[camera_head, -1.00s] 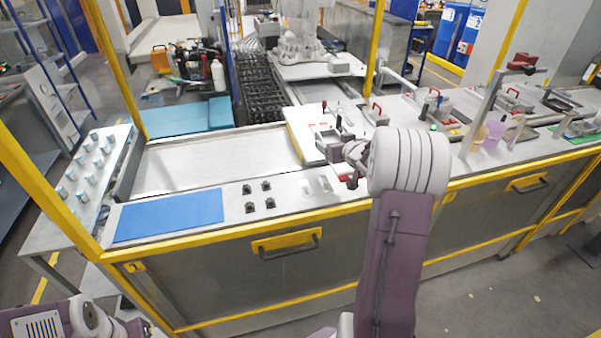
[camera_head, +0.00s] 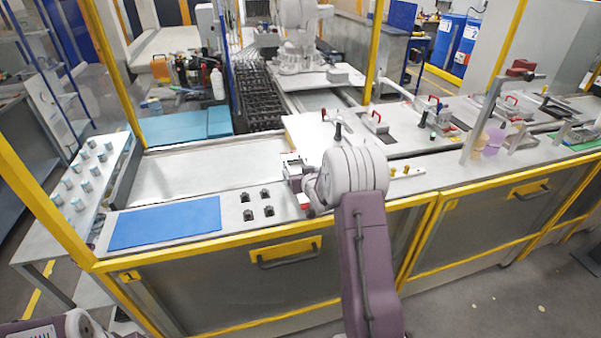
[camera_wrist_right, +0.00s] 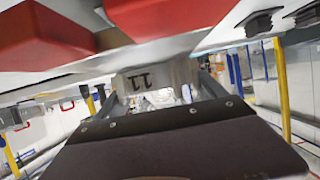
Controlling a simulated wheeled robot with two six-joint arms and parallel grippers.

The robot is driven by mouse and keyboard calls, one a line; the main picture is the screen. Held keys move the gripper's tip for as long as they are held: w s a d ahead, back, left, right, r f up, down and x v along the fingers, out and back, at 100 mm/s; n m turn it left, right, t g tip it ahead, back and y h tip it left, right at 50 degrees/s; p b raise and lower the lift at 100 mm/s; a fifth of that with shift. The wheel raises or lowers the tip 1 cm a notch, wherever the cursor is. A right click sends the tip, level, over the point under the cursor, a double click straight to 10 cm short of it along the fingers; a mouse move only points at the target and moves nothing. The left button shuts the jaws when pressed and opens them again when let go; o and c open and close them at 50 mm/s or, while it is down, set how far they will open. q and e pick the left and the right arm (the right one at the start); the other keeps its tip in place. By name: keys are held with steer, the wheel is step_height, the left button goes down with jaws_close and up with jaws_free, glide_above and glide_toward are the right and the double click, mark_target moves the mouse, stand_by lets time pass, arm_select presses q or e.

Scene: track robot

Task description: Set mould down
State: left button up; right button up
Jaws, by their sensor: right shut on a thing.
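My right gripper (camera_head: 308,186) is over the front counter, right of the black pegs, with my forearm hiding part of it. It is shut on the mould (camera_head: 291,163), whose pale metal edge and a red part show beside the gripper. In the right wrist view, a metal block marked 11 (camera_wrist_right: 158,82) sits between the fingers of the gripper (camera_wrist_right: 160,95), with red parts (camera_wrist_right: 45,35) above it in the picture. I cannot tell whether the mould touches the counter. My left gripper is out of view; only part of my left arm shows at the lower left.
A blue mat (camera_head: 165,222) lies on the counter's left part, with several black pegs (camera_head: 258,200) to its right. A white plate (camera_head: 300,128) with clamps is behind the gripper. A yellow post (camera_head: 373,55) stands behind it. Side table (camera_head: 45,220) holds several small cups.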

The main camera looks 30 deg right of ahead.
steer(key=shift+f+b, duration=0.15)
steer(key=shift+b, duration=0.25)
steer(key=o, duration=2)
